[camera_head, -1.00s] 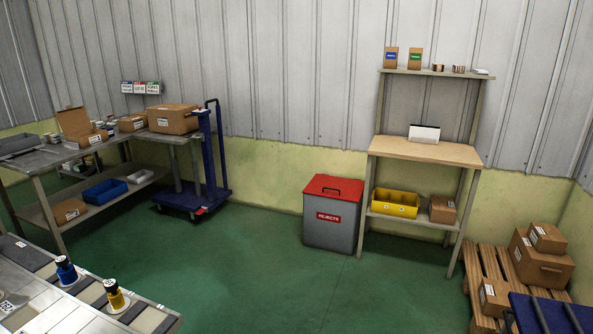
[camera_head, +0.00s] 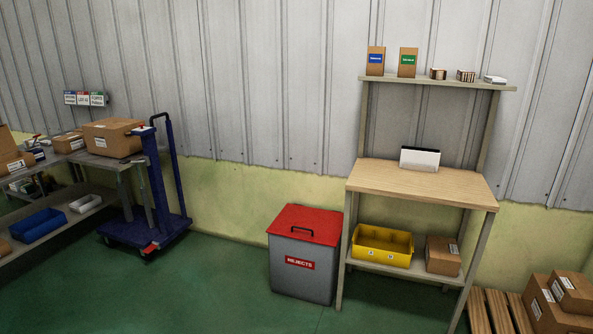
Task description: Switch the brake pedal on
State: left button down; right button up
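A blue platform cart (camera_head: 120,233) with an upright blue handle frame (camera_head: 161,178) stands on the floor at the left, beside the metal table. A small red part (camera_head: 150,248) sits low at the cart's near right corner, by a wheel; it looks like the brake pedal. It is too small to tell whether it is pressed down or up. Neither of my grippers is in view.
A grey bin with a red lid (camera_head: 305,226) stands right of the cart. A wooden workbench (camera_head: 420,182) is further right, then boxes on a pallet (camera_head: 494,312). A metal table (camera_head: 105,163) with cartons is left. Green floor (camera_head: 200,285) before the cart is clear.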

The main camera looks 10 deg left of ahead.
aim_at(150, 247)
jog(key=i+j+u, duration=0.2)
jog(key=i+u, duration=0.2)
jog(key=i+j+u, duration=0.1)
jog(key=i+u, duration=0.25)
jog(key=i, duration=0.2)
jog(key=i+u, duration=0.4)
jog(key=i+l+u, duration=0.35)
jog(key=i, duration=0.15)
jog(key=i+j, duration=0.1)
jog(key=i, duration=0.55)
jog(key=i+j+z, duration=0.1)
jog(key=i, duration=0.55)
jog(key=i+j, duration=0.2)
jog(key=i, duration=0.45)
jog(key=i+j+z, duration=0.2)
jog(key=i, duration=0.3)
jog(key=i+j+z, duration=0.2)
jog(key=i+j, duration=0.15)
jog(key=i, duration=0.1)
